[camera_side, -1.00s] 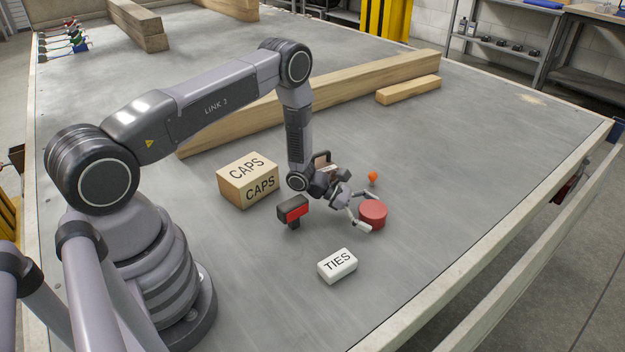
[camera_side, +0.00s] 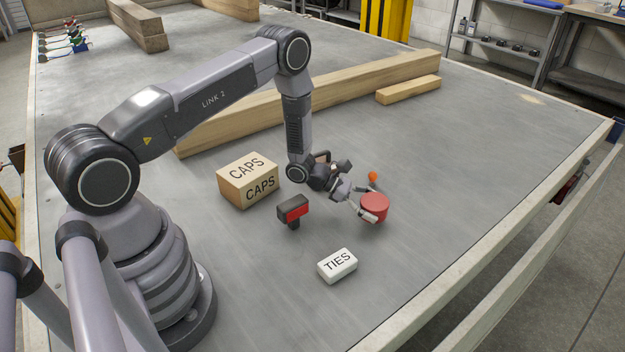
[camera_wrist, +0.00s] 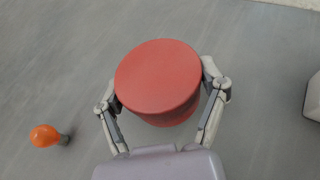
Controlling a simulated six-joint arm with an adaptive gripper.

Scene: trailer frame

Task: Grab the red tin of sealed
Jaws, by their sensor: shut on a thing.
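The red tin (camera_side: 375,206) is a short round cylinder near the middle right of the side view. It also fills the centre of the wrist view (camera_wrist: 158,78), between the two fingers. My gripper (camera_side: 367,203) is shut on the tin, with one finger on each side of it. In the side view the tin looks slightly tilted and a little above the grey deck, with a shadow below it. The fingertips are partly hidden by the tin in the wrist view.
An orange-topped item (camera_side: 372,176) stands just behind the tin. A white TIES box (camera_side: 337,265) lies in front, a black and red item (camera_side: 294,211) to the left, and a CAPS box (camera_side: 248,180) beyond it. Wooden beams (camera_side: 340,92) lie behind. The deck at right is clear.

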